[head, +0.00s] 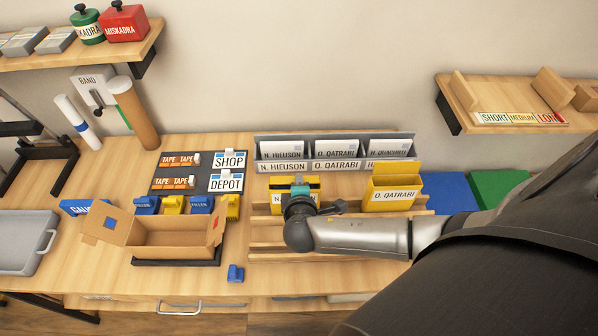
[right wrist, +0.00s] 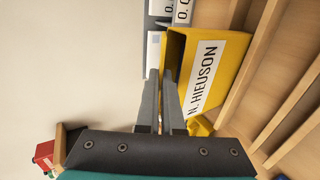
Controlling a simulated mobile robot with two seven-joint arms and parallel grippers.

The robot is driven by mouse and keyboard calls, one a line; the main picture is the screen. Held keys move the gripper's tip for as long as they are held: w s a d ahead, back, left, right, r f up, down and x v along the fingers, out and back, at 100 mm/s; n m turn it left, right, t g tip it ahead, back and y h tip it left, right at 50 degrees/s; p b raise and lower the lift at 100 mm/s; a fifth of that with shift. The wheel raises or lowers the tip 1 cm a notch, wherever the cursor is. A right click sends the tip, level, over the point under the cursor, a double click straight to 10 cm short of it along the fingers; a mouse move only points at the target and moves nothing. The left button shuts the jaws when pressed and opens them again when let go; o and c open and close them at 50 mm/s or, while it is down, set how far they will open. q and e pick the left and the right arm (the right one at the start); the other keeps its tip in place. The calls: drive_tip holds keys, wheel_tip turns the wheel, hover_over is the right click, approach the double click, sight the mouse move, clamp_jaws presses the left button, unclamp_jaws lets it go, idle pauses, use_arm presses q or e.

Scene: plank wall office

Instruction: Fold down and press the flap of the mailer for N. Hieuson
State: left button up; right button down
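The yellow mailer for N. Hieuson (head: 278,184) stands in the wooden rack, largely hidden behind my right gripper in the head view. In the right wrist view its labelled front (right wrist: 225,52) shows sideways, with a dark gap along its top edge. How far its flap is folded is unclear. My right gripper (head: 300,192) is at the top of this mailer. Its two fingers (right wrist: 160,82) are close together with only a narrow gap, pointing along the mailer's top, with nothing visibly held. My left gripper is out of view.
A second yellow mailer, for O. Qatrabi (head: 396,190), stands to the right with its flap up. A grey letter sorter (head: 335,165) is behind. An open cardboard box (head: 180,238) is at left, and a blue item (head: 236,273) lies in front.

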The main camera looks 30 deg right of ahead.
drive_tip(key=shift+s+f, duration=0.1)
drive_tip(key=shift+s, duration=0.05)
drive_tip(key=c, duration=1)
unclamp_jaws()
drive_tip(key=shift+c, duration=0.2)
